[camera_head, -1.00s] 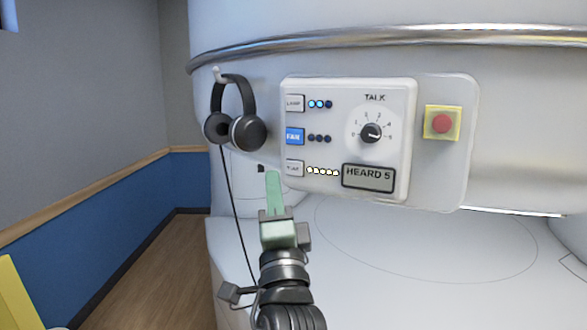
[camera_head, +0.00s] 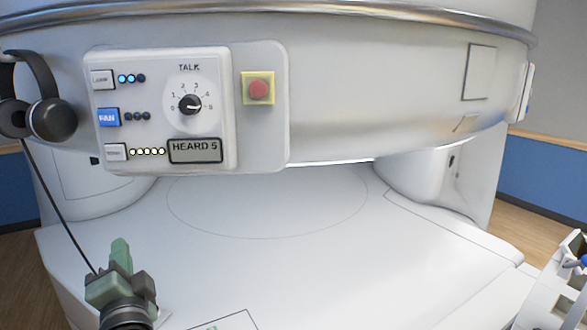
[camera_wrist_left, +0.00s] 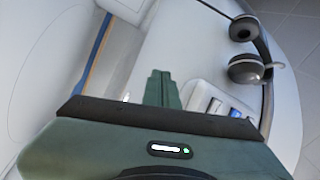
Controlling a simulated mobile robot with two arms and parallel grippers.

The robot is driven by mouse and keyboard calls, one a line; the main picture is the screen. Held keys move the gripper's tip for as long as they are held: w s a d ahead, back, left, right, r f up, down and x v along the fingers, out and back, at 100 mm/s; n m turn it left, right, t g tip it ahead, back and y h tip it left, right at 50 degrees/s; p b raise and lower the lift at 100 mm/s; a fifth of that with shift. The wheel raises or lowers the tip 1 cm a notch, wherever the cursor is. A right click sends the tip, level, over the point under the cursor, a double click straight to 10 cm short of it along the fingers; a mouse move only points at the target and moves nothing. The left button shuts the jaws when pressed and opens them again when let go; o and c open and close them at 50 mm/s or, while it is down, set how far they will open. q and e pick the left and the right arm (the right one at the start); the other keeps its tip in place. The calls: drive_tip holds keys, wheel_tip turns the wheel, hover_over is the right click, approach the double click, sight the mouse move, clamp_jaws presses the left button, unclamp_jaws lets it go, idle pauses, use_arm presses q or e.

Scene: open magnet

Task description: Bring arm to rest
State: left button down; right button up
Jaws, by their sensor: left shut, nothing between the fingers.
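My left gripper (camera_head: 121,250) is at the lower left of the head view, below the control panel (camera_head: 160,110) and apart from it. Its green fingers are together and empty, and they also show in the left wrist view (camera_wrist_left: 161,88). The panel has a TALK dial (camera_head: 190,103), a lit blue FAN button (camera_head: 108,117) and a display (camera_head: 195,150) reading HEARD 5. My right gripper is not in view.
Black headphones (camera_head: 45,105) hang left of the panel, their cord running down close to my left gripper. A red button (camera_head: 258,90) on a yellow square is right of the dial. The white magnet table (camera_head: 300,245) is broad and mostly clear. A cart-like item (camera_head: 560,275) stands lower right.

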use_arm(q)
drive_tip(key=s+d+f+n+g+h, duration=0.1)
drive_tip(key=s+d+f+g+h, duration=0.15)
drive_tip(key=f, duration=0.55)
drive_tip(key=s+d+f+n+g+h, duration=0.1)
drive_tip(key=s+f+g+h, duration=0.15)
drive_tip(key=f, duration=0.55)
drive_tip(key=s+d+f+n+g+h, duration=0.1)
drive_tip(key=s+f, duration=0.3)
drive_tip(key=f, duration=0.5)
drive_tip(key=s+d+f+n+g+h, duration=0.1)
drive_tip(key=s+d+f+g+h, duration=0.2)
drive_tip(key=s+f, duration=0.5)
drive_tip(key=s+d+f+n+g+h, duration=0.1)
drive_tip(key=s+d+f+n+g, duration=0.25)
drive_tip(key=s, duration=0.55)
wheel_tip(320, 180, down, 27)
drive_tip(key=s+m+g+b, duration=0.1)
drive_tip(key=m+g, duration=0.1)
drive_tip(key=s+a+f+g+b, duration=0.1)
drive_tip(key=s+a+f, duration=0.2)
drive_tip(key=s+f, duration=1.4)
drive_tip(key=shift+s+f, duration=0.15)
drive_tip(key=shift+f, duration=0.4)
drive_tip(key=shift+a, duration=0.1)
